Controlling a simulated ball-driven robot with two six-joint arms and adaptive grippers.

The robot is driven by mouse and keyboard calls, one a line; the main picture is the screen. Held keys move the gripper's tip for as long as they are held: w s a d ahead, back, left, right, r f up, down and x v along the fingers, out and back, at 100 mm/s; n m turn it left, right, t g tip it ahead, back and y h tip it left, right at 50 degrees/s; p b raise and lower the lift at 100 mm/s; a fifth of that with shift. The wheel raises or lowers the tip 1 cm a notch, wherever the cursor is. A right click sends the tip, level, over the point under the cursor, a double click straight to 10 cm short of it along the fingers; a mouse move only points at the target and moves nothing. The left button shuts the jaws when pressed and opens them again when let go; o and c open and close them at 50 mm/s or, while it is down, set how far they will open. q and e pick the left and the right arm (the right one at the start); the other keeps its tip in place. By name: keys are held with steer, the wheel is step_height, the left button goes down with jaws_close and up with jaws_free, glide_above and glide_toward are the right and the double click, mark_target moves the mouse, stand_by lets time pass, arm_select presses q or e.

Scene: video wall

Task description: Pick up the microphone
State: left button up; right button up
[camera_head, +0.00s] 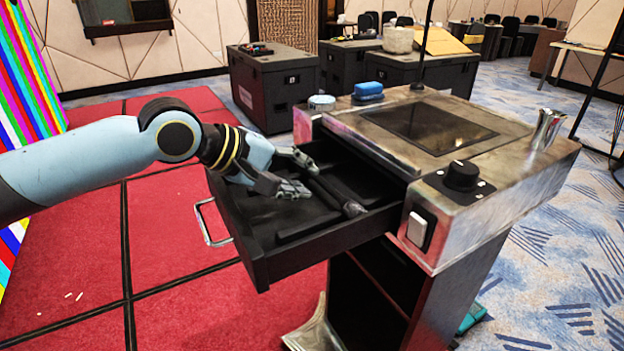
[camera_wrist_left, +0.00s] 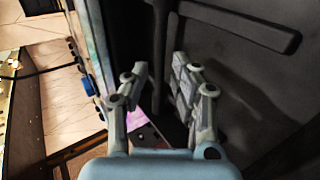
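A dark microphone (camera_head: 351,208) with a grey head lies in the open black drawer (camera_head: 262,268) of the podium, its head toward the front right. My left gripper (camera_head: 305,178) is over the drawer, fingers apart and empty, just to the left of and above the microphone's handle. In the left wrist view the fingers (camera_wrist_left: 156,82) also stand apart with nothing between them touching both. A dark bar (camera_wrist_left: 160,55) shows beyond them; I cannot tell whether it is the microphone. My right gripper is not in view.
The podium (camera_head: 400,165) carries a dark screen, a black knob (camera_head: 462,176), a blue block (camera_head: 368,91), a round pale-blue item (camera_head: 321,102) and a metal cup (camera_head: 547,129). A thin black stem (camera_head: 425,45) rises at its back. Another raised bar (camera_head: 310,222) lies in the drawer.

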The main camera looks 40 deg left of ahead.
mark_target(325, 186)
arm_select(q)
steer(key=b+x, duration=0.1)
steer(key=x, duration=0.4)
steer(key=shift+w+f, duration=0.1)
steer(key=shift+w, duration=0.05)
jaws_close()
